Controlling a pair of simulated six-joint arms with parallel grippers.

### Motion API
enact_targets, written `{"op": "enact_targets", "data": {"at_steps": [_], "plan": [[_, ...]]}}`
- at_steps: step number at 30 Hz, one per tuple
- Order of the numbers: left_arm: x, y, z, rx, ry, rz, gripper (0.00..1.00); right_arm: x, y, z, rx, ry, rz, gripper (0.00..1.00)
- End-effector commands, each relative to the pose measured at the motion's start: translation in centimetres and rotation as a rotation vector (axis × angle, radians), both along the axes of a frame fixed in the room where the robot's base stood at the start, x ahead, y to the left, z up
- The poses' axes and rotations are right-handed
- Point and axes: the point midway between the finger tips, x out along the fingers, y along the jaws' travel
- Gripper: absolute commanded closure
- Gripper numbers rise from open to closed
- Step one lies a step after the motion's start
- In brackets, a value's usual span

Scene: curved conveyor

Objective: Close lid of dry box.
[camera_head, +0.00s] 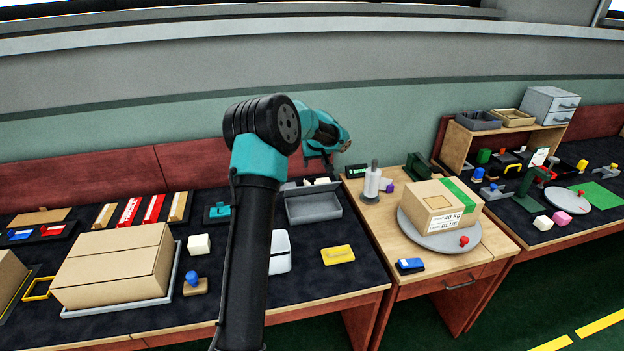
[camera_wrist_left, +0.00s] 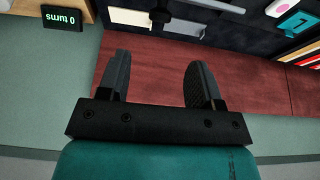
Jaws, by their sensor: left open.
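An open grey box (camera_head: 314,208), which I take for the dry box, sits on the dark mat near the back of the table. A raised grey panel (camera_head: 306,188) along its back edge looks like its lid, standing open. Pale panels (camera_wrist_left: 168,27) at the top of the left wrist view may be part of it. My left gripper (camera_head: 325,168) is above and behind the box, near the red back panel. It is open and empty, with its two fingers (camera_wrist_left: 158,65) apart and touching nothing. My right gripper is not in view.
A white container (camera_head: 280,262) and a yellow case (camera_head: 338,255) lie in front. A carton (camera_head: 115,265) fills the left.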

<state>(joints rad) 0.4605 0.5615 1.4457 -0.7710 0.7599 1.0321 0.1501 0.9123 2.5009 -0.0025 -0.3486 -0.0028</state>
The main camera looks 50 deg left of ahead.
Motion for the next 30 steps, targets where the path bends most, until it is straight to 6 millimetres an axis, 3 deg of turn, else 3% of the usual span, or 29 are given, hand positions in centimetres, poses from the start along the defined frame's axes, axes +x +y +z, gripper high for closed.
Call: {"op": "enact_targets", "data": {"at_steps": [18, 30], "plan": [[1.9, 3.4, -9.4, 0.000, 0.000, 0.000, 0.41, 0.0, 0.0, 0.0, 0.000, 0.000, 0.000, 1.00], [2.2, 3.8, -10.6, 0.001, 0.000, 0.000, 0.41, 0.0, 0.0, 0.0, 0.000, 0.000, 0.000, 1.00]]}}
